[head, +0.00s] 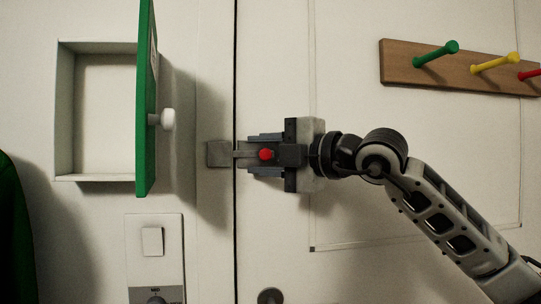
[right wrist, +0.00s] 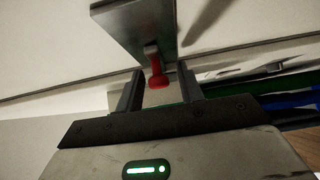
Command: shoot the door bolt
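The door bolt has a red knob (head: 266,154) on a grey metal body, mostly hidden behind my right gripper. A grey keeper block (head: 218,154) sits left of the dark door seam. A narrow grey bar shows between keeper and gripper; whether its end is inside the keeper I cannot tell. My right gripper (head: 252,155) faces the door, with one finger above and one below the knob. In the right wrist view the red knob (right wrist: 158,82) lies between the spread fingertips of the gripper (right wrist: 157,80), with gaps on both sides. My left gripper is out of view.
A white wall box (head: 66,110) has its green door (head: 146,100) swung open, with a white knob (head: 168,119) sticking out. A switch panel (head: 153,243) is below it. A wooden rack (head: 400,64) with coloured pegs hangs at upper right. A dark round fitting (head: 270,296) is low on the door.

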